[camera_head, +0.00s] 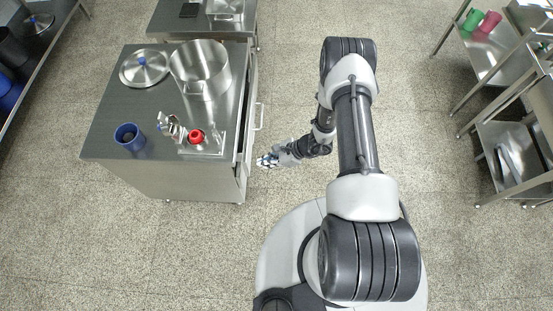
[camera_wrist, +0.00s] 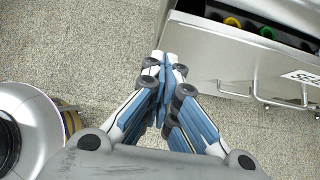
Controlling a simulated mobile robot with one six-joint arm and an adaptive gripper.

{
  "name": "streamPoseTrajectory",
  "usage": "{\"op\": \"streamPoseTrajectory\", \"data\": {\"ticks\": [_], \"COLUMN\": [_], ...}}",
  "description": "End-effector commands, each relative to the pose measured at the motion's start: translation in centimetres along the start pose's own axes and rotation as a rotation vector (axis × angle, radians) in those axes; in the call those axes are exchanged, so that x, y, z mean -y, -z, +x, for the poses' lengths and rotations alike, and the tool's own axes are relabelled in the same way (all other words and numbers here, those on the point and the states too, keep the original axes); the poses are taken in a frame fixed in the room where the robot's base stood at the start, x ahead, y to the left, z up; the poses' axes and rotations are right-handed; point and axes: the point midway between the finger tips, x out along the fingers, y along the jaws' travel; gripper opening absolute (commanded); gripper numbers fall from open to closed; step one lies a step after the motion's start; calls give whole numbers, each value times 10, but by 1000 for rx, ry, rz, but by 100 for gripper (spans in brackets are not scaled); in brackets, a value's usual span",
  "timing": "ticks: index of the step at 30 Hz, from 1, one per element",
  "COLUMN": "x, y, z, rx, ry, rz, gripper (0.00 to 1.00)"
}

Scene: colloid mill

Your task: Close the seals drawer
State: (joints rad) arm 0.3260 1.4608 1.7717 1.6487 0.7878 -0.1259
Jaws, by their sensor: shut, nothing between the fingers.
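The seals drawer (camera_wrist: 240,55) is in the upper right of the wrist view, with a steel front, a bar handle (camera_wrist: 285,103) and a partly cut-off label (camera_wrist: 305,78) reading "SEA". In the head view the drawer's handle (camera_head: 259,116) is on the right side of the steel cabinet (camera_head: 190,182). My gripper (camera_wrist: 166,60) is shut and empty, just left of the drawer front and apart from the handle. In the head view my gripper (camera_head: 264,161) is beside the cabinet's near right corner.
On the cabinet top are a steel pot (camera_head: 200,72), a lid (camera_head: 144,67), a blue cup (camera_head: 129,136) and a steel device with a red knob (camera_head: 196,136). Shelves (camera_head: 500,55) stand at the right. The speckled floor between is clear.

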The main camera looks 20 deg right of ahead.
Motion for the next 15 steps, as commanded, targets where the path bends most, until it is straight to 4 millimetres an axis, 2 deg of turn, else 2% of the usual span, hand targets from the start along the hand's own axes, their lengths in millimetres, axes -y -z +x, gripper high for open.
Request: {"op": "streamPoseTrajectory", "data": {"ticks": [1, 6, 15], "x": [0, 1, 1], "y": [-9, -21, -26], "z": [6, 18, 21], "rx": [2, 1, 1], "ry": [-2, 0, 1], "rz": [-6, -3, -1], "gripper": [0, 0, 0]}}
